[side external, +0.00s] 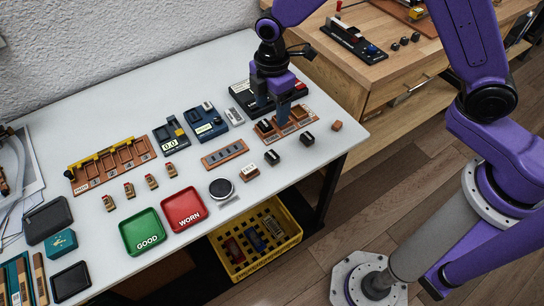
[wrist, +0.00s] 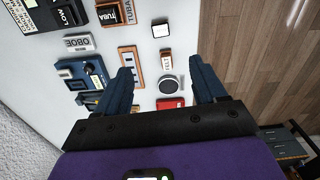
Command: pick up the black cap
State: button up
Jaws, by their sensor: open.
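Small black caps show in several places, and I cannot tell which one the task means. Two lie on the white table in the side view: one black cap (side external: 275,156) and another (side external: 307,139) to its right. A dark cap (side external: 265,126) sits on the brown rack. In the wrist view, a black cap with a pale face (wrist: 160,30) lies beyond my fingertips, and a black block marked TUBA (wrist: 107,16) is at the upper left. My gripper (side external: 284,112) is open, over the rack area. Its two blue fingers (wrist: 161,68) have nothing held between them.
A wooden block with a white label (side external: 249,171), a round dark dish (side external: 222,188), a red WORN tray (side external: 183,209) and a green GOOD tray (side external: 143,232) stand nearby. Blue devices (side external: 206,122) and a black box (side external: 240,92) crowd the back. A yellow crate (side external: 240,268) is below the edge.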

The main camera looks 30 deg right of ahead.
send_over(273, 154)
notch_tip(273, 154, down, 12)
jog(key=shift+a+f, duration=0.1)
jog(key=shift+f, duration=2.6)
jog(key=c, duration=1.1)
